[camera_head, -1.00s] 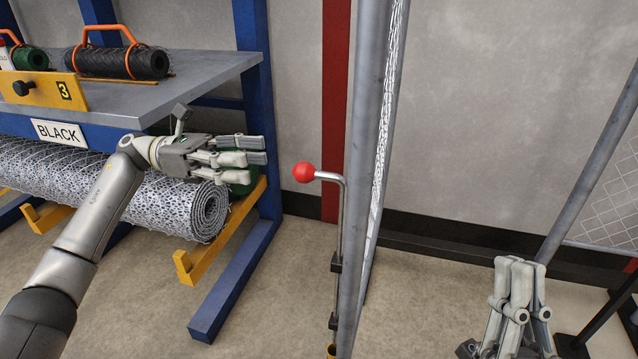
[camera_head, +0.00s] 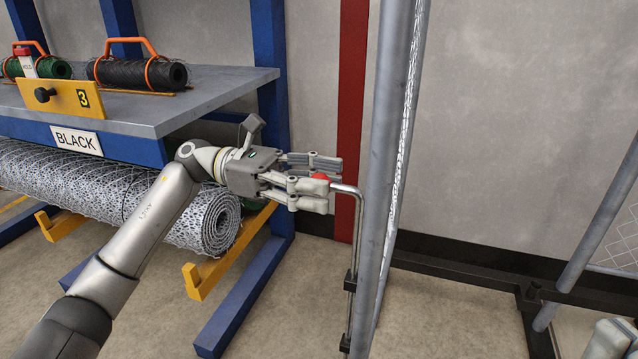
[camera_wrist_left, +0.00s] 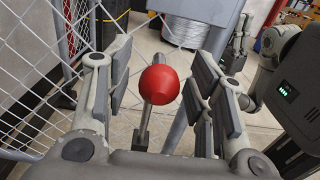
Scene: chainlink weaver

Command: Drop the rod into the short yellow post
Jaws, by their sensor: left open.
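The rod (camera_head: 353,255) is a bent metal bar with a red ball knob (camera_wrist_left: 160,84), standing upright in dark brackets along a grey gate post. In the head view, my left gripper (camera_head: 325,182) is open at the knob, its fingers partly covering it. In the left wrist view the knob sits between the spread fingers, with gaps on both sides. The short yellow post is not visible now; the rod's lower end runs out of the head view. A small part of my right gripper (camera_head: 615,340) shows at the bottom right corner, with its fingers cut off.
A blue rack with a grey shelf (camera_head: 180,105) stands at left, holding wire spools and a large mesh roll (camera_head: 115,190) below. The tall gate post (camera_head: 388,150) is just right of the rod. Chain-link mesh (camera_wrist_left: 35,90) shows at left in the wrist view.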

